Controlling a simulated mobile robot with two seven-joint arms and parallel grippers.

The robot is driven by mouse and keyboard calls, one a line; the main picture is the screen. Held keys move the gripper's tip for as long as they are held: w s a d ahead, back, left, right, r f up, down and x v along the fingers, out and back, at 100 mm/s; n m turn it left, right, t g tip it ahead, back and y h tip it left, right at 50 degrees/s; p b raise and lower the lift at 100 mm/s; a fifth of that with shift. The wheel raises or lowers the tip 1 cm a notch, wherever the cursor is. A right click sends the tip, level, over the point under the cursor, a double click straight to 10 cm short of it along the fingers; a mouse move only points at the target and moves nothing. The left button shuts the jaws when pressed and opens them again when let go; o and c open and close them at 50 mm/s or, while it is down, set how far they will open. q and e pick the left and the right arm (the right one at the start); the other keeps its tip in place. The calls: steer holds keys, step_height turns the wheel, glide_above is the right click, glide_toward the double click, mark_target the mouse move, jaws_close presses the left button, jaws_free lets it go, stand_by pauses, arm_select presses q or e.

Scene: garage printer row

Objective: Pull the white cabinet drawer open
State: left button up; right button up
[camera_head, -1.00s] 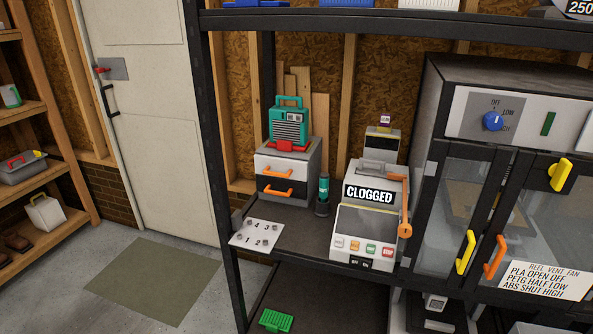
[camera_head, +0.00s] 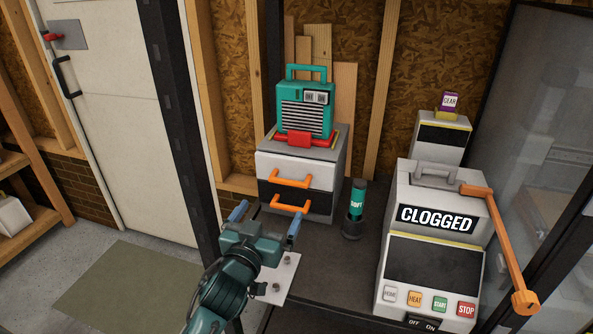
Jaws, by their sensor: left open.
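The small cabinet (camera_head: 334,176) stands on the dark shelf. Its upper drawer (camera_head: 266,172) is white with an orange handle (camera_head: 290,178). Its lower drawer (camera_head: 318,204) is black with an orange handle (camera_head: 290,204). Both drawers look shut. My left gripper (camera_head: 267,222) is open and empty, in front of and below the drawers in the picture, its two blue-grey fingers spread apart toward the cabinet. It appears apart from both handles. My right gripper is not in view.
A teal radio-like box (camera_head: 305,112) with a red front piece sits on the cabinet. A dark cylinder with a green label (camera_head: 357,205) stands right of it. The "CLOGGED" machine (camera_head: 436,220) is further right. A white plate (camera_head: 280,275) lies partly behind my arm. A black post (camera_head: 182,120) rises at left.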

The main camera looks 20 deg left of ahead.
mark_target(293, 171)
arm_select(q)
steer(key=w, duration=1.3)
steer(key=shift+d+r, duration=0.1)
steer(key=shift+d, duration=0.2)
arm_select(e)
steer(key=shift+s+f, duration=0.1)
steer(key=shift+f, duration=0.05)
arm_select(q)
steer(key=shift+c, duration=0.3)
